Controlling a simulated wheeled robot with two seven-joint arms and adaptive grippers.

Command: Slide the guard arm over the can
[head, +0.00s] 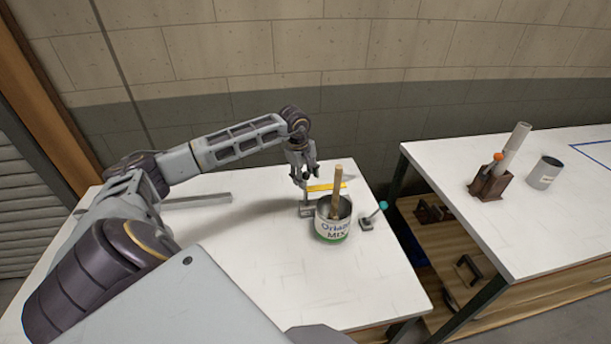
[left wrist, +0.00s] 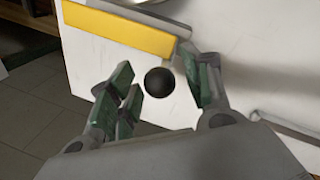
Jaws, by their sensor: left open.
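The can (head: 332,228), white with a green band and a "MIX" label, stands upright on the white table with a wooden stick (head: 338,188) leaning in it. The guard arm (head: 327,187) is a yellow bar just behind the can, on a grey stand (head: 307,210). In the left wrist view the yellow guard arm (left wrist: 120,32) crosses the upper left. A round black knob (left wrist: 160,82) shows between the open green-padded fingers of my left gripper (left wrist: 160,76). In the head view my left gripper (head: 305,180) points down behind the can, beside the bar. Contact with the knob cannot be told.
A small block with a teal-knobbed lever (head: 376,215) sits right of the can. A grey bar (head: 195,201) lies at the table's left. A second table at right carries a brown holder (head: 490,183) with tubes and a grey cup (head: 544,174). A gap separates the tables.

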